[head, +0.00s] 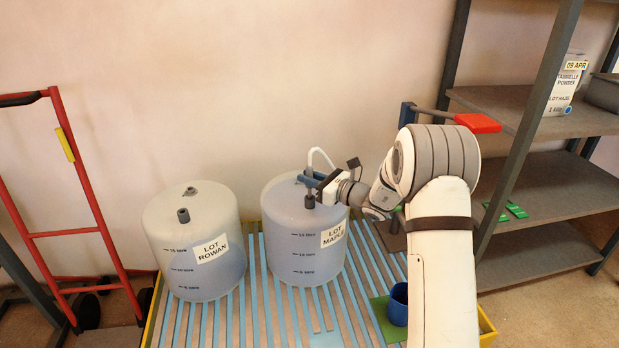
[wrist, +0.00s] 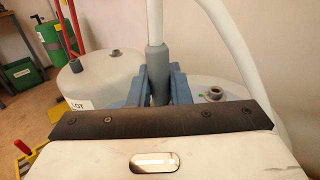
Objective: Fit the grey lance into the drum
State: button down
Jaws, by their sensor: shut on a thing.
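The LOT MAPLE drum (head: 285,245) is a translucent whitish drum in the middle of the head view. My gripper (head: 312,181) is over its top, with blue fingers shut on the grey lance (wrist: 156,65). The lance looks upright between the fingers (wrist: 157,88) in the wrist view. A white hose (head: 320,155) arches up from it. A dark grey neck-like piece (head: 310,201) shows just under the fingers; I cannot tell whether it is the drum's neck or the lance's lower part. The lance's lower end is hidden. Another grey drum neck (wrist: 214,93) is empty, right of the fingers.
The LOT ROWAN drum (head: 195,255) stands to the left. Both drums stand on a slatted pallet (head: 255,315) with a yellow edge. A blue cup (head: 398,304) is on a green mat at the right. A red trolley (head: 75,230) is at left, grey shelves (head: 540,185) at right.

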aim_at(310, 189)
jog(key=shift+f+b, duration=1.25)
jog(key=shift+f, duration=0.6)
jog(key=c, duration=1.3)
grip_release()
jog(key=shift+o, duration=0.2)
jog(key=p+v, duration=0.2)
jog(key=v, duration=0.5)
jog(key=shift+s+d, duration=0.25)
jog(key=shift+d, duration=0.1)
